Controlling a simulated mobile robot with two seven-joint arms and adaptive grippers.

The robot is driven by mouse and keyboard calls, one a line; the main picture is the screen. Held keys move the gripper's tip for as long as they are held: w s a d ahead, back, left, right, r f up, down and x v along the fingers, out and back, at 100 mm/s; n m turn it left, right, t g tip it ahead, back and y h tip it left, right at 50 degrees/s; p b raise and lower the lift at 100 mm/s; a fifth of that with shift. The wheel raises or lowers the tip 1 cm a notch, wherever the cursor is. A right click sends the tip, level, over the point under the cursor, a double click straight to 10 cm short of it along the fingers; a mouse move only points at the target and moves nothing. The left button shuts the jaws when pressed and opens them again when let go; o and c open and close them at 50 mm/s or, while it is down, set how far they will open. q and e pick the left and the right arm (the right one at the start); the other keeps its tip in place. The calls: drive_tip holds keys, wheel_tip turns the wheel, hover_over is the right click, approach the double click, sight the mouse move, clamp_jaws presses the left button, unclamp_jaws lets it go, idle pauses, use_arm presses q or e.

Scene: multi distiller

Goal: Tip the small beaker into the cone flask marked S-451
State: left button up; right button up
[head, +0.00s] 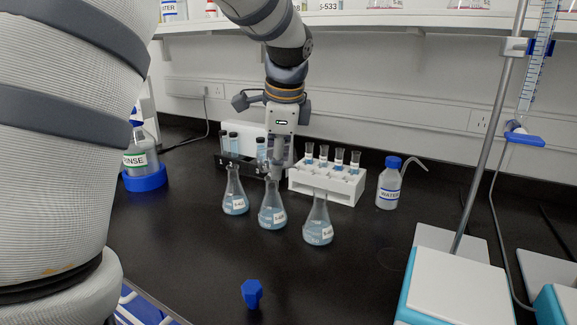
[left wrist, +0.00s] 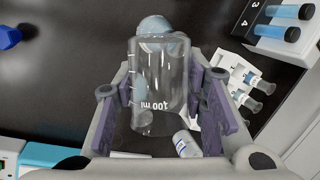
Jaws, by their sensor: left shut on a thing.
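My left gripper (head: 275,172) hangs at the middle, pointing down over the flasks. In the left wrist view it is shut on the small clear beaker (left wrist: 158,88), marked 100 ml, between its purple pads. The beaker's contents are hard to make out. In the head view I cannot make out the beaker at the gripper. Three cone flasks with pale blue liquid stand below: left (head: 234,204), middle (head: 271,216) and right (head: 318,235). Their labels are too small to read surely. A pale rounded shape, likely a flask, shows beyond the beaker. My right gripper is not in view.
A white rack (head: 344,190) with several tubes and a dark tube rack (head: 239,162) stand behind the flasks. A blue object (head: 252,292) lies in front. A stand (head: 476,160) rises at right.

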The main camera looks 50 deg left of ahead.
use_arm(q)
drive_tip(key=shift+f+t+h, duration=0.3)
drive_tip(key=shift+h, duration=0.2)
drive_tip(key=shift+s+a+f+t+h, duration=0.2)
drive_tip(key=shift+f+t+h, duration=0.1)
drive_tip(key=shift+t+h, duration=0.25)
drive_tip(key=shift+w+d+f+t, duration=0.1)
drive_tip(key=shift+w+t, duration=0.05)
drive_tip(key=shift+t, duration=0.1)
drive_tip(key=f+n+t+h, duration=0.1)
drive_tip(key=t+h, duration=0.1)
drive_tip(key=h, duration=0.1)
drive_tip(key=shift+f, duration=0.2)
